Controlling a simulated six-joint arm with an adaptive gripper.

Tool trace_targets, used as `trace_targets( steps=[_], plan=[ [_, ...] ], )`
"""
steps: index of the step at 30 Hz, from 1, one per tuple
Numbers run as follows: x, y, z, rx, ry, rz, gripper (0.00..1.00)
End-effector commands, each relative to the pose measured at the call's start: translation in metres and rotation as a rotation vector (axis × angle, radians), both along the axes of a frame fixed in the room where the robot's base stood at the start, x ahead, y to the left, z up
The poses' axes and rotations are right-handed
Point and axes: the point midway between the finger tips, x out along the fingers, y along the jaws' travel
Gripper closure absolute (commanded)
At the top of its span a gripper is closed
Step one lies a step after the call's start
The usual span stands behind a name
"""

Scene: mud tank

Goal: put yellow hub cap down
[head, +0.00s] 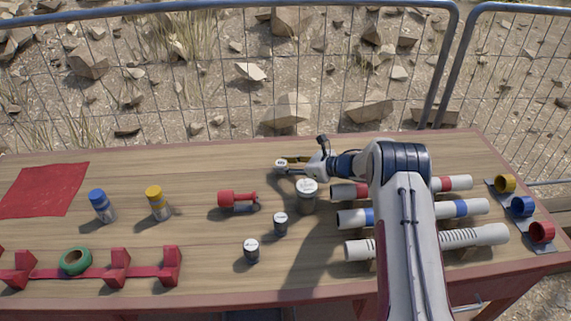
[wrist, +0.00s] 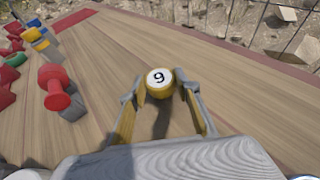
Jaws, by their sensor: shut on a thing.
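My gripper (wrist: 160,92) is shut on a short, round yellow piece (wrist: 160,91) with a white top marked 9. It shows between the fingertips in the wrist view. In the head view the piece's white top (head: 281,163) shows at the far edge of the table, left of my wrist. I cannot tell whether its base touches the wood. A yellow ring-like cap (head: 506,183) is on a grey strip (head: 545,247) at the right, beside a blue cap (head: 522,206) and a red cap (head: 541,232).
A larger grey canister (head: 307,196) and two dark ones (head: 280,224) stand nearby. A red dumbbell-shaped piece (head: 238,199) lies to the left. White tubes (head: 357,217) lie under my arm. The wood between the red cloth (head: 45,189) and the dumbbell-shaped piece is partly clear.

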Motion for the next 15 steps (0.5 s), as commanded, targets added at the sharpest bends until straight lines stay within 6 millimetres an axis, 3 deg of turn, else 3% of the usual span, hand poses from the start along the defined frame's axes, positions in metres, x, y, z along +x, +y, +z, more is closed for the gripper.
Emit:
trace_targets(
  steps=[11, 12, 13, 15],
  plan=[
    [0.0, 0.0, -0.0048, 0.0, 0.0, 0.0, 0.9],
    [0.0, 0.0, -0.005, 0.001, 0.001, 0.0, 0.58],
    [0.0, 0.0, -0.005, 0.001, 0.001, 0.0, 0.52],
    [-0.0001, 0.0, -0.005, 0.001, 0.001, 0.0, 0.52]
  ],
)
